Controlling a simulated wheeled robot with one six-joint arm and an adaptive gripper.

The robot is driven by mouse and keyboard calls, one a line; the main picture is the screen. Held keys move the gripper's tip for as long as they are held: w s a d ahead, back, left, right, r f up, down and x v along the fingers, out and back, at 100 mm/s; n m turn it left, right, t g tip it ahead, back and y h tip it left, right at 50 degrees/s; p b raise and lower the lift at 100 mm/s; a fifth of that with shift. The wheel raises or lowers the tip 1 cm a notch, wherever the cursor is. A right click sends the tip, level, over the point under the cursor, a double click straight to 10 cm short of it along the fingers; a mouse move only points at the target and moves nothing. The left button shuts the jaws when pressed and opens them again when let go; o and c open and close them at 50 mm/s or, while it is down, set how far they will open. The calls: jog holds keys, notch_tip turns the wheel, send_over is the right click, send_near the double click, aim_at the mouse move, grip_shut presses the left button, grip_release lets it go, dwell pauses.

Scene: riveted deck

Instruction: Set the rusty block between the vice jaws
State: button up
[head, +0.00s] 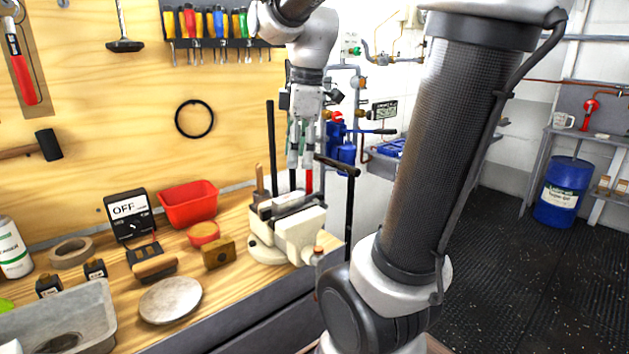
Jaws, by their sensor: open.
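The rusty block (218,253) is a small brown block with a dark mark on its face. It sits on the wooden workbench (238,292), just left of the vice. The cream vice (300,234) stands near the bench's right end, with its dark jaws at the top. Nothing clearly shows between the jaws, but the gap is seen at a slant. My gripper (300,163) points down above the vice, open and empty, apart from the block.
A grey tray (92,313) is at front left. Upright dark bars stand near the vice.

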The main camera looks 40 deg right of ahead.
jog(key=s+a+f+m+t, duration=0.2)
jog(key=s+f+m+t, duration=0.1)
jog(key=s+m, duration=0.7)
jog(key=shift+s+f+m+h, duration=0.2)
jog(key=shift+f+m+h, duration=0.25)
jog(key=shift+m, duration=0.55)
jog(key=shift+a, duration=0.1)
